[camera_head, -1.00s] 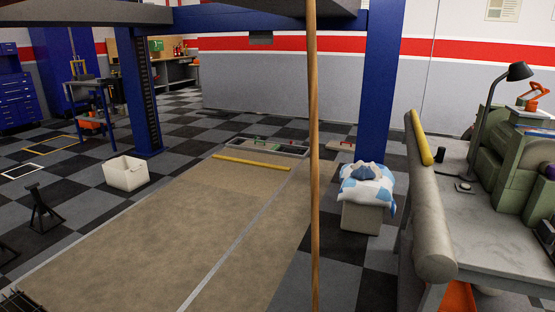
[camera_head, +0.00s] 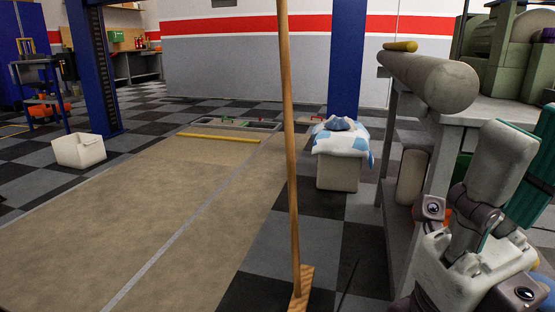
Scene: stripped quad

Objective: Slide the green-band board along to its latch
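I cannot clearly make out a green-banded board or its latch. Far ahead, at the end of the tan floor strip (camera_head: 150,215), a grey-framed recess (camera_head: 268,127) lies in the floor. A small green mark (camera_head: 228,117) and a small red one show there, too small to read. A yellow bar (camera_head: 218,138) lies across the strip just in front of it. My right arm shows at the lower right, with pale links and dark joints, far from the recess. I see no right fingertips. My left arm and gripper are out of the picture.
A wooden pole (camera_head: 290,150) with a wooden foot (camera_head: 302,286) stands close in front. A cloth-covered bin (camera_head: 338,173) stands by the blue post (camera_head: 346,60). A white bin (camera_head: 79,151) is at left. A workbench with a thick roller (camera_head: 430,80) blocks the right.

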